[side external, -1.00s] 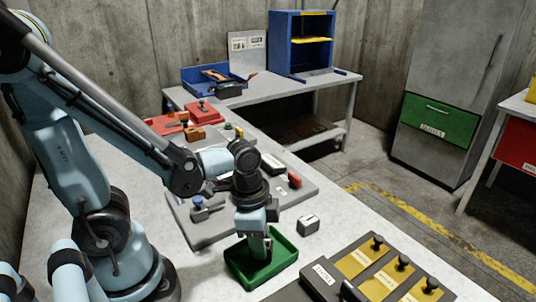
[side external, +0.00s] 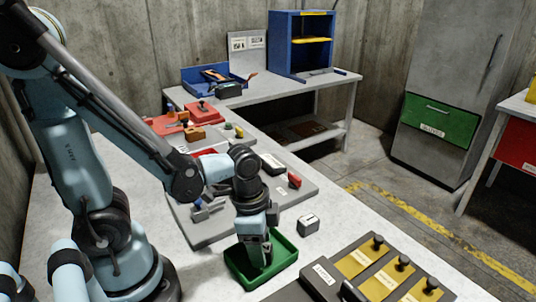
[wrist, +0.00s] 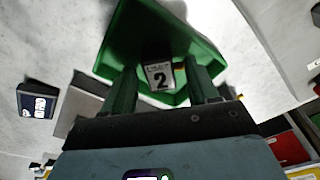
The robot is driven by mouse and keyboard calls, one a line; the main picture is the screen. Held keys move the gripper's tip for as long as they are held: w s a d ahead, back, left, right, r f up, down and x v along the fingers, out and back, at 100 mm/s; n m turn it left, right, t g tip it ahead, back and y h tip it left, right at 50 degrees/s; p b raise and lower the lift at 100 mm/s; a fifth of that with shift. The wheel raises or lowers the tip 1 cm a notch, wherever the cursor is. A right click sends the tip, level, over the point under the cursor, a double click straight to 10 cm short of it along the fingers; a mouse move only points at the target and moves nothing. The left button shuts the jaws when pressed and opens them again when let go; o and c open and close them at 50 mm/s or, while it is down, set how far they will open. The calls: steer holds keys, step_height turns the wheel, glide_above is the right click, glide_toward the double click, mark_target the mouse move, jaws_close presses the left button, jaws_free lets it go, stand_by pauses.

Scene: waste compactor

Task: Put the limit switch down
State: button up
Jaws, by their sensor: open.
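In the side view my gripper (side external: 257,254) points down into the green tray (side external: 286,268), and the switch is largely hidden by the fingers.
A small grey box (side external: 308,224) stands close to the tray's right. A grey board (side external: 207,233) with several parts lies behind it. A dark panel (side external: 379,285) with yellow plates is at the front right. Bare table lies between.

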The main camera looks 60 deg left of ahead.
steer(key=shift+s+r, duration=0.55)
steer(key=shift+r, duration=5.4)
steer(key=w+a+n+t+y, duration=0.1)
steer(key=w+a+n+t, duration=0.3)
steer(key=n, duration=0.4)
steer(key=shift+w+a+f+t, duration=0.15)
steer(key=shift+w+t, duration=0.75)
steer(key=shift+t, duration=0.2)
